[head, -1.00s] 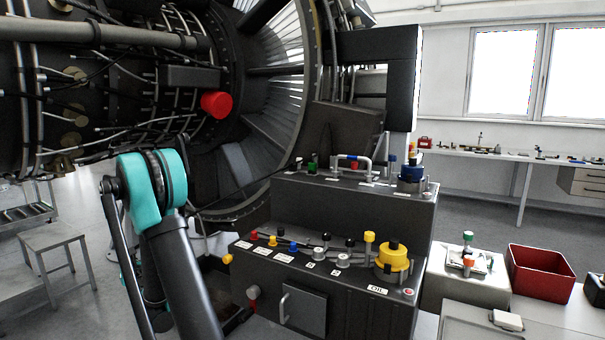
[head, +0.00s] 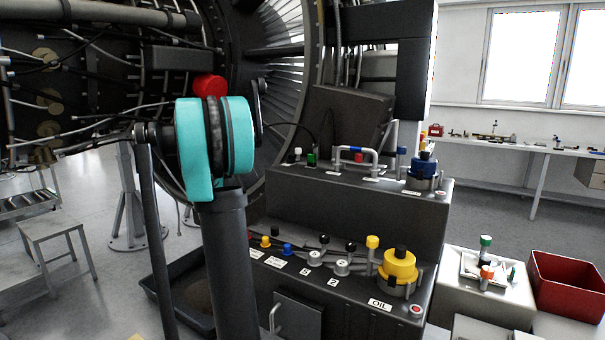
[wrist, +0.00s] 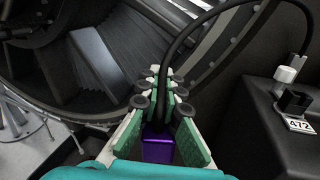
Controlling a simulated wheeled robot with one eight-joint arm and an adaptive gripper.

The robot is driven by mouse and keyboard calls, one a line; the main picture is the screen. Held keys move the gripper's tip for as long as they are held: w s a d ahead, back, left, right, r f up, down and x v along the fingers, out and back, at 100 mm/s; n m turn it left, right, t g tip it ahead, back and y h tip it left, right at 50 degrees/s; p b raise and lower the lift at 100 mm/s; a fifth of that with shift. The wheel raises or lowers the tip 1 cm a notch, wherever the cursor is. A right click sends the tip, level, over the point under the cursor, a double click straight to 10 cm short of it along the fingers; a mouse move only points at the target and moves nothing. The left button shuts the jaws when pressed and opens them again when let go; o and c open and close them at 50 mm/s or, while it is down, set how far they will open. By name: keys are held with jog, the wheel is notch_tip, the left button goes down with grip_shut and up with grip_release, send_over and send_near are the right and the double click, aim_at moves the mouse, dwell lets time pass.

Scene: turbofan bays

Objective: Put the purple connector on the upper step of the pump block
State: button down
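In the wrist view, the purple connector (wrist: 158,148) sits between the green-lined fingers of my gripper (wrist: 160,84), which is shut on it. A black cable rises from the connector area and arcs to the right. In the head view, my arm hides the gripper and connector. The dark pump block (head: 350,222) has two steps. Its upper step carries a white-topped and a green-topped fitting, a grey pipe handle and a blue cap (head: 423,170). In the wrist view, the step's edge (wrist: 262,118) lies to the right of my gripper, with a black socket (wrist: 294,102) labelled 472.
The lower step holds small coloured plugs and a yellow OIL cap (head: 398,267). The turbofan (head: 90,100) fills the back left. A red bin (head: 567,285) and a white box (head: 465,295) stand right of the block. A stool (head: 55,235) is at left.

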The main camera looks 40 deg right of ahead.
jog(key=s+d+r+m+g+h, duration=0.2)
jog(key=s+d+r+m+g, duration=0.3)
jog(key=s+r, duration=0.65)
jog(key=s+d+r+m+g+h, duration=0.1)
jog(key=s+d+r+m+g, duration=0.1)
jog(key=s+d+r+g, duration=0.95)
jog(key=s+a+f+t, duration=0.1)
jog(key=f+t, duration=0.1)
jog(key=f, duration=0.5)
jog(key=s+a+f+t, duration=0.1)
jog(key=a+f+t, duration=0.1)
jog(key=f, duration=0.5)
jog(key=s+a+f+t, duration=0.1)
jog(key=a+f+t, duration=0.1)
jog(key=f, duration=0.6)
jog(key=c, duration=2)
grip_release()
jog(key=shift+a, duration=0.1)
jog(key=a, duration=1.1)
jog(key=shift+w+a, duration=0.35)
jog(key=shift+a, duration=0.05)
